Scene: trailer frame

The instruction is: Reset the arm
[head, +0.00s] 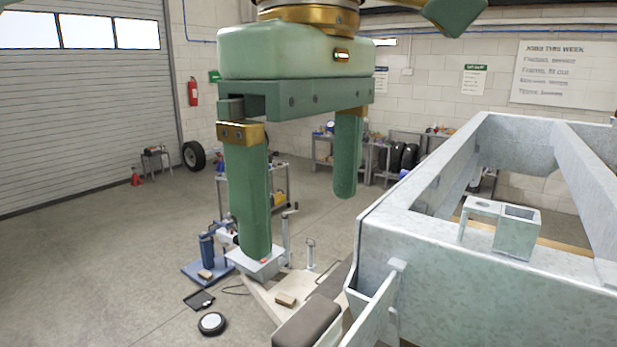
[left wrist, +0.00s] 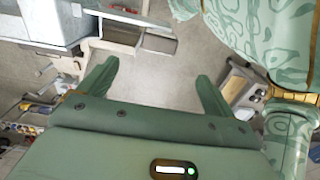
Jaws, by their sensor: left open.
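My left gripper (head: 302,215) hangs large in the middle of the head view, green with brass fittings, its two fingers pointing down and wide apart. It is open, and nothing shows between the fingers. In the left wrist view, the same gripper (left wrist: 154,85) shows its two spread fingers over bare floor. In the head view it is left of the grey metal trailer frame (head: 440,250) and apart from it in the picture. A green and brass part of mine shows at the top right of the head view. My right gripper is not in view.
The trailer frame fills the right side, with a small bracket (head: 516,232) on it. Below my gripper are a pale low bench (head: 285,317), a blue-based tool (head: 207,252) and a small wheel (head: 212,323). Carts and shelves stand behind.

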